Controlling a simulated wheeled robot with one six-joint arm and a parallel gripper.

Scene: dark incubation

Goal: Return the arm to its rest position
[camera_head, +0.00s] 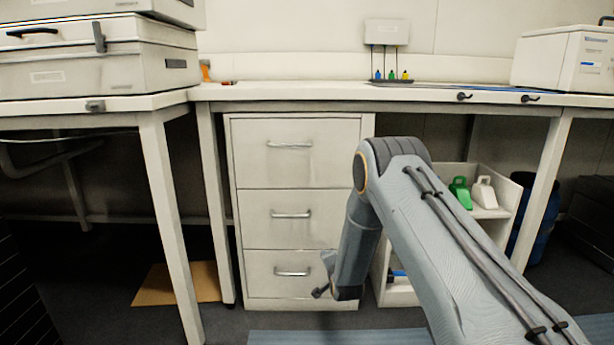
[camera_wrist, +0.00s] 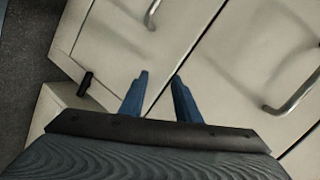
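My arm reaches forward from the lower right in the head view and bends down at the elbow. My gripper (camera_wrist: 160,88) shows in the wrist view with its two blue fingers apart and nothing between them. In the head view my gripper (camera_head: 322,285) is partly hidden by my forearm, low in front of the drawer cabinet. The white drawer cabinet (camera_head: 290,165) has three closed drawers with metal handles. Its drawer fronts (camera_wrist: 135,45) fill much of the wrist view. Whether my fingers touch the cabinet I cannot tell.
A white bench (camera_head: 300,92) runs above the cabinet. A white shelf unit (camera_head: 511,200) with a green bottle (camera_head: 460,192) and a white bottle (camera_head: 484,192) stands right of my elbow. A table leg (camera_head: 170,230) stands at left. Cardboard (camera_head: 178,284) lies on the floor.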

